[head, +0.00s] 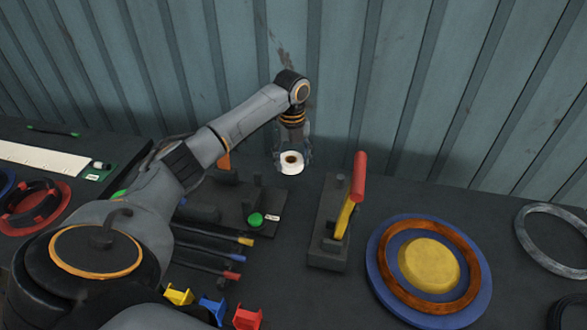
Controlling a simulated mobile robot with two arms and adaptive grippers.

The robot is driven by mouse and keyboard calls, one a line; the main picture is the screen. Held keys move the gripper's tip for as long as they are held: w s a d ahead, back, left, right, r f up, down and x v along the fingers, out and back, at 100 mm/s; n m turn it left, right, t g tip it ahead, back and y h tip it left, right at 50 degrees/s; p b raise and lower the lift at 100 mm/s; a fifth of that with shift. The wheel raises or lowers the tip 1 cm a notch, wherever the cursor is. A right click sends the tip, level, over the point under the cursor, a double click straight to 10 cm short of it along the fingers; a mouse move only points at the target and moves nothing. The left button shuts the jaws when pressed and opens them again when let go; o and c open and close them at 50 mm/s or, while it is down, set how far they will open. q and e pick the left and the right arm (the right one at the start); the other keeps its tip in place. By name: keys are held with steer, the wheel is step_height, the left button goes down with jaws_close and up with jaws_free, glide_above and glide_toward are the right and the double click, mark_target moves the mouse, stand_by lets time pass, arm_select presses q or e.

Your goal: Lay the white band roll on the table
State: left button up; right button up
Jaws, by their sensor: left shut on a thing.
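The white band roll (292,167) is a small white ring with a brown core, near the back of the table in the head view. My left gripper (291,153) points down at it and is shut on it. The fingers are partly hard to make out against the dark background. I cannot tell whether the roll touches the dark table (310,295) or hangs just above it. My right gripper does not show.
A stand with a red-handled lever (357,180) is right of the roll. A fixture with a green button (255,219) lies in front. A blue disc (384,275) with brown ring and yellow centre is at right. A corrugated wall (400,70) closes the back.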

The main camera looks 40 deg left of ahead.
arm_select(q)
glide_above(293, 179)
step_height(293, 179, down, 5)
steer(key=shift+s+d+r, duration=0.1)
steer(key=shift+s+r, duration=0.05)
step_height(293, 179, down, 3)
steer(key=shift+f+p, duration=0.2)
steer(key=shift+p, duration=0.1)
steer(key=shift+f, duration=0.15)
steer(key=o, duration=1.2)
steer(key=shift+c, duration=0.2)
